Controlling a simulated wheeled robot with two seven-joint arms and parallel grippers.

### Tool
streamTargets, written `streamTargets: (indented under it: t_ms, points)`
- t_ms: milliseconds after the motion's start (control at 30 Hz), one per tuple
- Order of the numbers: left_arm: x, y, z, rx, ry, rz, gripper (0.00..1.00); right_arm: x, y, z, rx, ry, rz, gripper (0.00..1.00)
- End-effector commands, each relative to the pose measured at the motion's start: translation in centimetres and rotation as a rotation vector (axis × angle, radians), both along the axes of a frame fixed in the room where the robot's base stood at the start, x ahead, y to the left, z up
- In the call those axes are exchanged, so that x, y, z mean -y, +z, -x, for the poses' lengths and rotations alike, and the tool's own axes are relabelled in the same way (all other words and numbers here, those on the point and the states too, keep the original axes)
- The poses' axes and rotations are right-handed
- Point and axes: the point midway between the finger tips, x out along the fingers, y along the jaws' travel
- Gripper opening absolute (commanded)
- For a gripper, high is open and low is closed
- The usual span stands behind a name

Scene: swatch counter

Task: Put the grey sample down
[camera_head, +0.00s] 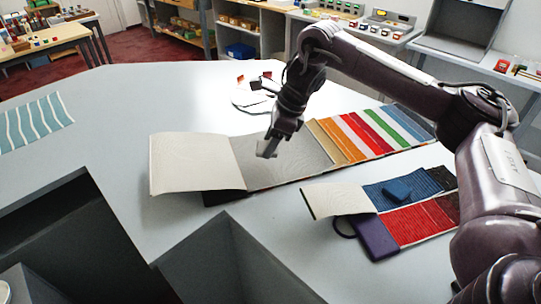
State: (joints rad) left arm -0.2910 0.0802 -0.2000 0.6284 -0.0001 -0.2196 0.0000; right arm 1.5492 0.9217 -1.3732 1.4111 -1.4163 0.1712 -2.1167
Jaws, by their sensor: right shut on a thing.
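A long swatch book lies open on the grey counter, with a cream cover (196,164) folded out to the left and coloured strips (368,133) to the right. The grey sample (302,158) spreads between the cover and the tan strip. My right gripper (267,150) points down at the grey sample's left part and is shut on it. The fingers hide the gripped spot, and I cannot tell how far the sample is lifted there. My left gripper is not in view.
A striped teal cloth (35,122) lies far left. The counter's left middle is clear.

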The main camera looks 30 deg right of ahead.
Motion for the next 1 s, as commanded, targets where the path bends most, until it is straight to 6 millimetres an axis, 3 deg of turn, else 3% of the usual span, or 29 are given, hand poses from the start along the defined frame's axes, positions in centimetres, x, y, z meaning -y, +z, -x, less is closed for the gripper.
streamTargets:
  t_ms: [300,667,700,800,867,1000]
  points:
    - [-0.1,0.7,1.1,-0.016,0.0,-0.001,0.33,0.0,-3.9,0.0,-0.001,-0.002,0.001,0.28]
    - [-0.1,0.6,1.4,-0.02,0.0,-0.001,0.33,0.0,-4.6,0.0,0.0,-0.001,0.0,0.28]
    - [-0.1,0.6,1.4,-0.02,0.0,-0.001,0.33,0.0,-4.5,0.0,0.0,-0.001,0.0,0.53]
    - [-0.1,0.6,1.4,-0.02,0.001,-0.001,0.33,0.0,-4.5,0.0,0.0,-0.001,0.0,0.66]
    - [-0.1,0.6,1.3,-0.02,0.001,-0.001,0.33,0.0,-4.5,0.0,0.0,-0.001,0.0,0.71]
    - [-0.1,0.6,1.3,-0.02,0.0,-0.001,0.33,0.0,-4.5,0.0,0.0,0.0,0.0,0.71]
